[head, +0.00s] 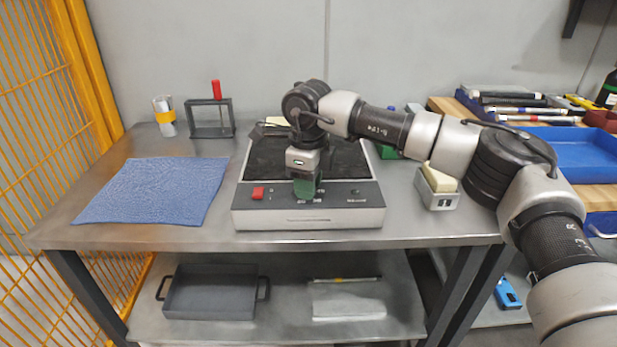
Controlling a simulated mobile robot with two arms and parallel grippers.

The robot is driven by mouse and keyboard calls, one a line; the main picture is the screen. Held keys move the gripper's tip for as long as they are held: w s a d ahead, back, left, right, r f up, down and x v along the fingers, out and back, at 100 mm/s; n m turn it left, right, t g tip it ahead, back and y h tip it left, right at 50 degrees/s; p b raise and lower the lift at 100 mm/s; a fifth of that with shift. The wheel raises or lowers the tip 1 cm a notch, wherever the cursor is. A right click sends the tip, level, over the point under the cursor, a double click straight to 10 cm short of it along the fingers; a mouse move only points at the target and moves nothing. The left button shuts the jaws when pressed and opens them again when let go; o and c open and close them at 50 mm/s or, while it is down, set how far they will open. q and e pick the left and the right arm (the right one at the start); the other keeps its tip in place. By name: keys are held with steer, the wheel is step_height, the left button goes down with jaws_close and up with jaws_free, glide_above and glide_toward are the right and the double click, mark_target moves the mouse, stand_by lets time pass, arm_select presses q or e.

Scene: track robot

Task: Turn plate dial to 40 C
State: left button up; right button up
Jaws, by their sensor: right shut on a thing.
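The hot plate (268,213) stands on the middle of the metal bench, with a black top and a light grey front panel. A red switch (258,193) sits at the left of its panel. My right gripper (304,190) points down at the middle of the panel and is shut there, on what appears to be the plate dial. The dial itself and its scale marks are hidden behind the gripper, so I cannot read its setting. My left gripper is not in view.
A blue cloth (155,190) lies left of the plate. A wire rack (211,118) and a cup (165,116) stand behind it. A small grey box (437,199) stands right of the plate. A blue tray (578,150) is at far right. A dark tray (211,293) sits on the lower shelf.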

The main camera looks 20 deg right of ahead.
steer(key=m+p, duration=0.2)
steer(key=m, duration=0.5)
steer(key=shift+r+m+p, duration=0.1)
steer(key=shift+m+p, duration=0.25)
steer(key=shift+m, duration=0.05)
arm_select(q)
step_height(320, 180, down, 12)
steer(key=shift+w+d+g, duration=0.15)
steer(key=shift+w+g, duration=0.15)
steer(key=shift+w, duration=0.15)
arm_select(e)
steer(key=shift+m, duration=1)
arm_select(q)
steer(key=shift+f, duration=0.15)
arm_select(e)
steer(key=o, duration=0.9)
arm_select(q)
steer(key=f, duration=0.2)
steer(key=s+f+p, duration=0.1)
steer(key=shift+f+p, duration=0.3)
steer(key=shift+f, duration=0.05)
arm_select(e)
step_height(320, 180, up, 11)
steer(key=shift+f, duration=0.15)
steer(key=shift+a+f, duration=0.1)
